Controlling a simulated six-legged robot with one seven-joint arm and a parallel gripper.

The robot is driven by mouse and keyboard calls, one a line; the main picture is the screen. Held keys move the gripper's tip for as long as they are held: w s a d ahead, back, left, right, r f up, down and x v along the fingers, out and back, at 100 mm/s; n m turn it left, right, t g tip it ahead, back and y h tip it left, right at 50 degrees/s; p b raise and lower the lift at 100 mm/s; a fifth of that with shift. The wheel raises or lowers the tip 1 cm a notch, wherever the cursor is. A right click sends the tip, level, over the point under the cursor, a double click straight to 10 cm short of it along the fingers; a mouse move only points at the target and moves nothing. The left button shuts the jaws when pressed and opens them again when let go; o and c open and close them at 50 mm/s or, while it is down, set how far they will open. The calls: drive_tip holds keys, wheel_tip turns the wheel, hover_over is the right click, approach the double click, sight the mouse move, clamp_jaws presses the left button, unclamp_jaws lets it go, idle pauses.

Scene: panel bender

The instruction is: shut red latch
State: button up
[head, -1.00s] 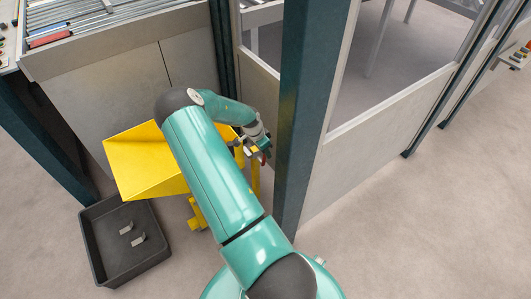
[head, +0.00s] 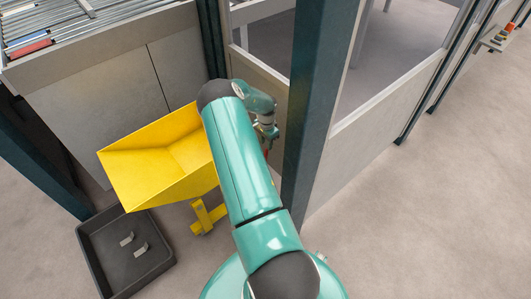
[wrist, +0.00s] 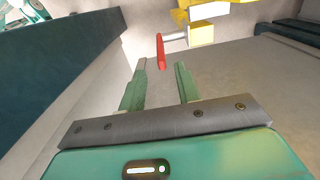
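The red latch (wrist: 161,50) shows in the wrist view as a narrow red bar, upright in the picture. It lies just beyond the fingertips, in line with the gap between them. My gripper (wrist: 161,68) is open, with one finger on each side of the gap and nothing held. I cannot tell whether either finger touches the latch.
A dark post (head: 318,90) stands close right of my arm; it seems to fill the wrist view's left (wrist: 60,70). A yellow tipping bin (head: 160,165) stands left of my arm. A black tray (head: 100,260) with two grey pieces lies on the floor. Open floor is at right.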

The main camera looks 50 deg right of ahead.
sight(266, 149)
wheel_tip(266, 149, down, 7)
drive_tip(key=shift+f, duration=0.2)
clamp_jaws()
drive_tip(key=shift+w, duration=0.1)
